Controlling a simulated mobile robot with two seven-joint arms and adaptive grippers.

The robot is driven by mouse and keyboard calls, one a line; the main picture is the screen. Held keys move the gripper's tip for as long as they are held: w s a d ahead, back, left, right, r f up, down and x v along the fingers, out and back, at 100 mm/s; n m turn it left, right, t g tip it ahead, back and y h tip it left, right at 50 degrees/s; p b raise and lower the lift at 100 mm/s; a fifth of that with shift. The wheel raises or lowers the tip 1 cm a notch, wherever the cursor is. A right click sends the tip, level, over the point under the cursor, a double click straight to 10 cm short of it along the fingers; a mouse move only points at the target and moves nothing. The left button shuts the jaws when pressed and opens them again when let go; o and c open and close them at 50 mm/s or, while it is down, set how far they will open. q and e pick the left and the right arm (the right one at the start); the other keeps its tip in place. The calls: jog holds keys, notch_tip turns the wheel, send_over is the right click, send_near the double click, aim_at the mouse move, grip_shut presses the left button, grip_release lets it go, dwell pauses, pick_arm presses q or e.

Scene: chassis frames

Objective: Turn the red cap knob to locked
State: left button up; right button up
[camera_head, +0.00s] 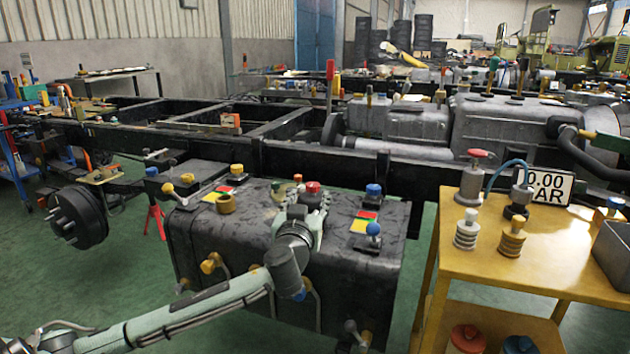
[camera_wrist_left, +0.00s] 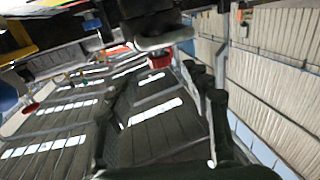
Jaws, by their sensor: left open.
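The red cap knob (camera_head: 313,187) sits on top of the black tank (camera_head: 340,266), towards the middle of its upper face. My left gripper (camera_head: 309,200) is right in front of the cap, and its fingers hide the cap's lower part. The gripper is open. I cannot tell whether its fingers touch the cap or stand around it. In the left wrist view a small red part (camera_wrist_left: 160,61), which looks like the cap, shows near the dark fingers. Which way the cap is turned is not readable. My right gripper is not in view.
The chassis rail runs behind the tank.

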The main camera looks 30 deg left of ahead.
aim_at(312, 189)
pick_arm(q)
jog(key=x, duration=0.7)
jog(key=shift+w+a, duration=0.1)
grip_shut()
